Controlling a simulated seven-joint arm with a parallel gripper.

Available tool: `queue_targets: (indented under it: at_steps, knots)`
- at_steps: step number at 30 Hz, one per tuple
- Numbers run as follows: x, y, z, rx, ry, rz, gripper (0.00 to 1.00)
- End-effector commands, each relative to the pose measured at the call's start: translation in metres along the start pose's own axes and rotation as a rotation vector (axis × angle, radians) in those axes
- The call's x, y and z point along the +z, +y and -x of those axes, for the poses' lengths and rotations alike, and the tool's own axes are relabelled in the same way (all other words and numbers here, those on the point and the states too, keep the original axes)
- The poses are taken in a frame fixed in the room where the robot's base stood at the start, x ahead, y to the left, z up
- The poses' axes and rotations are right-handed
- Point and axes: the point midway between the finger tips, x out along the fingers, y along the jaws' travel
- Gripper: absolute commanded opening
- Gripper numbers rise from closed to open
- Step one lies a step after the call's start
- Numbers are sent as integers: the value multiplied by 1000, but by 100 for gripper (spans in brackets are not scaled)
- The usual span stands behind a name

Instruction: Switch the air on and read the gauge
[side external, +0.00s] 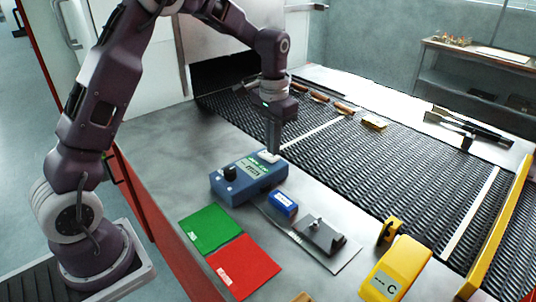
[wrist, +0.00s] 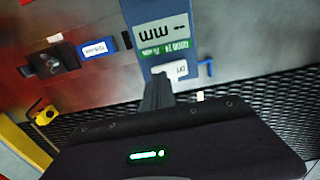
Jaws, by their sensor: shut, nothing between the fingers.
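The blue gauge box (side external: 240,187) stands on the metal table beside the belt. It has a black knob (side external: 229,173), a grey display (side external: 252,170) and a white switch-like piece (side external: 268,156) at its belt-side end. The wrist view shows the display (wrist: 162,32) with dark marks I cannot read surely, a green label strip (wrist: 165,49) and the white piece (wrist: 171,71) with small unclear lettering. My gripper (side external: 273,151) points down, shut and empty, with its tips right by the white piece. The closed fingers (wrist: 157,80) partly cover it; I cannot tell whether they touch.
A small blue block (side external: 283,203) and a dark fixture on a metal plate (side external: 345,262) stand close by. Green (side external: 210,229) and red (side external: 245,266) mats lie in front. A yellow box marked C (side external: 397,268) is at right. The mesh belt (side external: 400,165) runs behind, carrying several items.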

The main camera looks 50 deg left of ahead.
Motion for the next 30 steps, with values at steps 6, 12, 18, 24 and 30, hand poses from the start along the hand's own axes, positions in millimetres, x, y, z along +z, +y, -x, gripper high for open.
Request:
queue_targets:
  at_steps: [6, 12, 18, 24, 30]
  knots:
    - [0, 0, -3, 0, 0, 0, 0]
    - [0, 0, -6, 0, -1, 0, 0]
    - [0, 0, -10, 0, -1, 0, 0]
    - [0, 0, -13, 0, -1, 0, 0]
    - [0, 0, -16, 0, -2, 0, 0]
